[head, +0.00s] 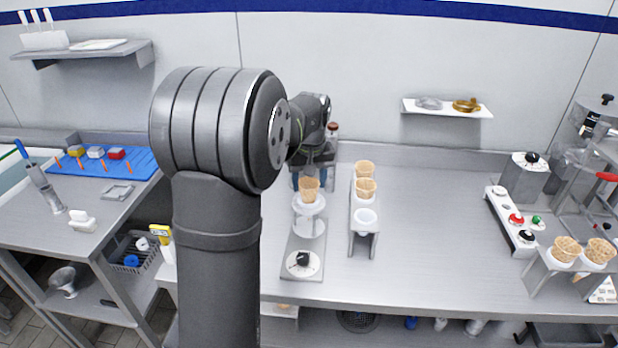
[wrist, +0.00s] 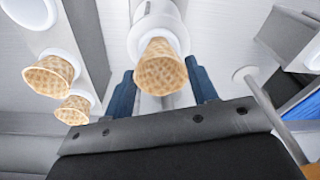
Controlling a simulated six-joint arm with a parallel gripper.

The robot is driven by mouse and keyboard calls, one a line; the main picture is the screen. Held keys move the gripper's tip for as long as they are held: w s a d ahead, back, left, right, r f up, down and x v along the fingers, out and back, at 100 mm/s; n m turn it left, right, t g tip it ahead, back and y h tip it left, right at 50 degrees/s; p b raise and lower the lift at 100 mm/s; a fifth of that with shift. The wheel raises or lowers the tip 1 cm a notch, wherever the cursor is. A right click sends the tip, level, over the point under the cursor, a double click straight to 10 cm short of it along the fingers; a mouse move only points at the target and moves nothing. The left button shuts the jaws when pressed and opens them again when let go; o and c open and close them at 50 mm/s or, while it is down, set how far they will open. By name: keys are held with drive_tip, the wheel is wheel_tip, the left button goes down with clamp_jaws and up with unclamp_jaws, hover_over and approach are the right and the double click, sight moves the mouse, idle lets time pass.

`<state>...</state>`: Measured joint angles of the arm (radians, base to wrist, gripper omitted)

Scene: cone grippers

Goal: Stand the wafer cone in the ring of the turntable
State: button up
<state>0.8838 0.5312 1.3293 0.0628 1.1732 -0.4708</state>
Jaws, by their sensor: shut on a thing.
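The wafer cone (head: 309,190) is upright, wide end up, at the white ring (head: 309,206) of the turntable (head: 308,228). In the wrist view the cone (wrist: 161,70) shows its rim towards me, and its narrow end goes into the opening of the white ring (wrist: 152,33). I cannot tell how deep it sits. My gripper (wrist: 161,84) has its blue fingers on either side of the cone, shut on it. In the head view my gripper (head: 309,177) is just behind and above the ring, and the cone hides part of the fingers.
A knob (head: 302,259) is on the turntable's base. Bare counter (head: 430,240) lies to the right.

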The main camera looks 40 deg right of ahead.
drive_tip(key=shift+f, duration=0.75)
drive_tip(key=o, duration=0.8)
drive_tip(key=shift+c, duration=0.2)
wheel_tip(320, 180, up, 17)
drive_tip(key=s, duration=0.2)
drive_tip(key=shift+a, duration=0.4)
drive_tip(key=f, duration=0.5)
drive_tip(key=w+f, duration=0.1)
drive_tip(key=f, duration=0.5)
drive_tip(key=w+f, duration=0.1)
drive_tip(key=f, duration=0.5)
drive_tip(key=shift+d, duration=0.4)
drive_tip(key=shift+r, duration=0.15)
drive_tip(key=shift+r, duration=0.1)
